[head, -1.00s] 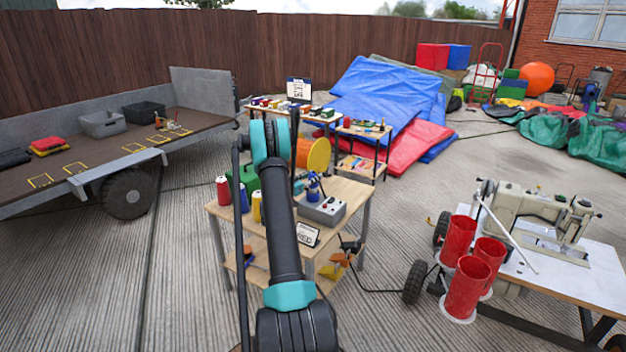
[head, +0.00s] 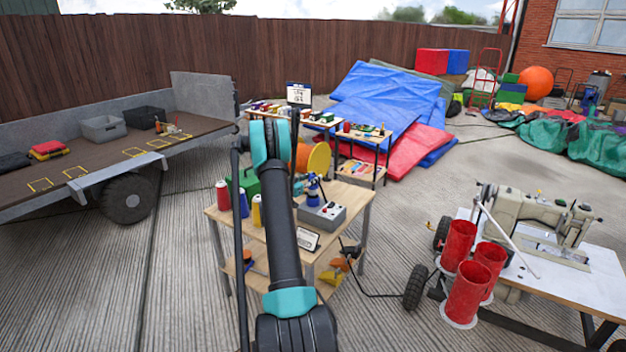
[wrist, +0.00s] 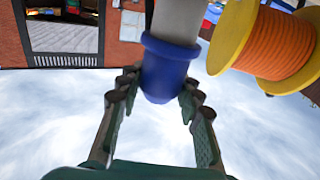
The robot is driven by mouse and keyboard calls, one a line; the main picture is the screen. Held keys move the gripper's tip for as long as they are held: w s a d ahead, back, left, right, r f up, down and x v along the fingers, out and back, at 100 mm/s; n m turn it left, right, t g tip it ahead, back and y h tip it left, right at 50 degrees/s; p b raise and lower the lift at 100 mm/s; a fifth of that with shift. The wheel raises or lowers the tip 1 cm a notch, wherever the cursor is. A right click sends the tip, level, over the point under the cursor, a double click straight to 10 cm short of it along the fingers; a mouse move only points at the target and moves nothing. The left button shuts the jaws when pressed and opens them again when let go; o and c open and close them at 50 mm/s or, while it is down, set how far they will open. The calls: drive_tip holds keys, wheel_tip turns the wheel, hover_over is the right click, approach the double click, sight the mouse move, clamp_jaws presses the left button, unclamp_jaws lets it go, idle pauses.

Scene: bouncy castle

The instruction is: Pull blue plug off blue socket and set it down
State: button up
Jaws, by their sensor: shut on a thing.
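The blue plug (wrist: 166,72) is a rounded blue body with a wider blue collar and a pale grey cylinder (wrist: 178,20) beyond it. My gripper (wrist: 157,92) has its two dark, ridged fingers on either side of the blue body and is shut on it. In the head view the blue plug (head: 313,189) shows upright, just right of my arm, at the grey control box (head: 333,216) on the wooden table. My arm hides most of the gripper there. The blue socket is not clearly seen, and I cannot tell whether plug and socket touch.
The wooden table (head: 352,200) also bears red, blue and yellow thread spools (head: 223,196) at left and a small sign (head: 307,238) in front. An orange and yellow reel (wrist: 268,42) is close right of the plug. A sewing machine table (head: 590,275) stands at right.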

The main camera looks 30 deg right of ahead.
drive_tip(key=shift+r, duration=0.15)
drive_tip(key=shift+r, duration=1.85)
